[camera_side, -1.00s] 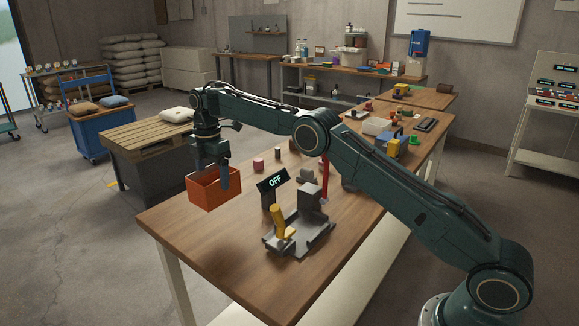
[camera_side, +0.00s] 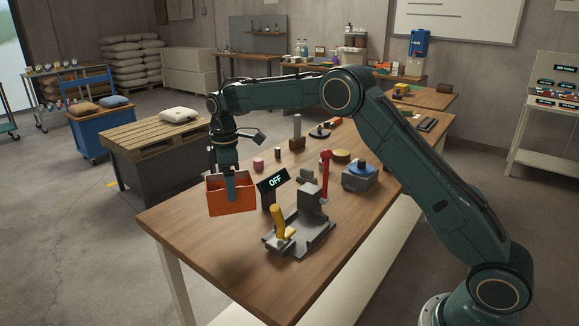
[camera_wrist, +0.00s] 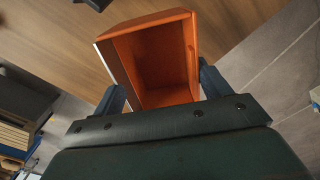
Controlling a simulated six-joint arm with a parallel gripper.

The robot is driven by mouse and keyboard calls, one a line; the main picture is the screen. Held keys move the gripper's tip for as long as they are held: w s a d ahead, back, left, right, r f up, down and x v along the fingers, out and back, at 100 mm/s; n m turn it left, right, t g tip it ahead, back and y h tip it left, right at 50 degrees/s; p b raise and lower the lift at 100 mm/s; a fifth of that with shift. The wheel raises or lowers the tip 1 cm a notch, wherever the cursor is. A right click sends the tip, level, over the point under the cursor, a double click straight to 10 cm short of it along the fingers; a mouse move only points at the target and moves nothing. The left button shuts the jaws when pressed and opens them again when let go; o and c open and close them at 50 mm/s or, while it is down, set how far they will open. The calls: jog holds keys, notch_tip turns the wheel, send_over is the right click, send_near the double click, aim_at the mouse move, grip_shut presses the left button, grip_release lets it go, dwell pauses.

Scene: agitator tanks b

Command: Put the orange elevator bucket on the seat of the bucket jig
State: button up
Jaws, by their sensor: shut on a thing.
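The orange elevator bucket (camera_side: 228,195) is an open box with its opening up. My gripper (camera_side: 230,186) is shut on it and holds it near the left edge of the wooden table; whether it touches the table I cannot tell. In the wrist view the bucket (camera_wrist: 158,60) sits between the two fingers of my gripper (camera_wrist: 160,88), its hollow inside visible and empty.
A blue-topped grey block (camera_side: 360,178), a pink piece (camera_side: 258,164) and several small items lie farther back. The wooden table (camera_side: 200,245) is bare at its front left.

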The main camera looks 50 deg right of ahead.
jog(key=s+f+m, duration=0.2)
jog(key=s+m, duration=0.8)
jog(key=s, duration=0.6)
jog(key=shift+s+d+f+m, duration=0.2)
jog(key=shift+s+d+m, duration=0.1)
jog(key=shift+s+m, duration=0.1)
jog(key=shift+w, duration=0.15)
jog(key=w+r+n, duration=0.1)
jog(key=w+n, duration=0.3)
jog(key=w, duration=0.2)
jog(key=w+n, duration=0.4)
jog(key=w, duration=0.2)
jog(key=w+r+n, duration=0.1)
jog(key=w+n, duration=0.4)
jog(key=w, duration=0.2)
jog(key=shift+a+r, duration=0.3)
jog(key=shift+a, duration=0.05)
jog(key=w+n, duration=0.2)
jog(key=shift+a+n, duration=0.1)
jog(key=shift+n, duration=0.3)
jog(key=shift+w+n, duration=0.65)
jog(key=shift+n, duration=0.45)
jog(key=shift+r, duration=0.1)
jog(key=shift+f, duration=4.8)
